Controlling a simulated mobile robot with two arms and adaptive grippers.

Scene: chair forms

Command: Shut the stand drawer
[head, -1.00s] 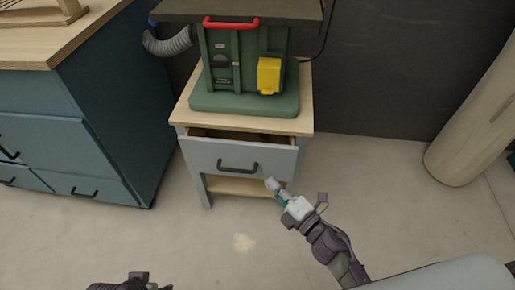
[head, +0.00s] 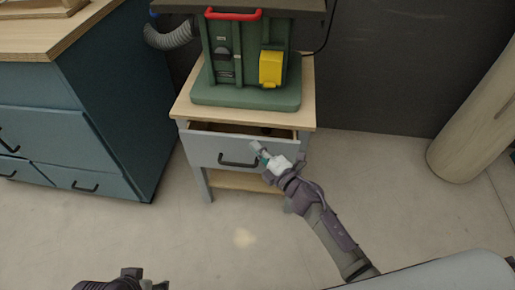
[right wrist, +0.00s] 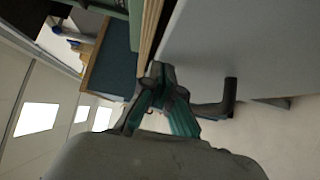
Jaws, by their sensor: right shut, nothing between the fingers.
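The grey stand (head: 195,180) has a light wooden top. Its drawer (head: 203,150) is partly open, with a dark gap showing behind the front panel. A black bar handle (head: 237,163) sits on the drawer front; the front (right wrist: 235,45) and handle (right wrist: 229,98) also show in the right wrist view. My right gripper (head: 256,149) is shut and empty, its fingertips over the right part of the drawer front, right of the handle. I cannot tell whether they touch the panel. My left gripper (head: 132,282) shows only in part at the bottom edge; its fingers are unclear.
A green machine (head: 245,90) with a yellow box and red handle stands on the stand. A blue cabinet (head: 110,130) is at the left. A pale cylinder (head: 475,140) stands at the right. The floor before the stand is clear.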

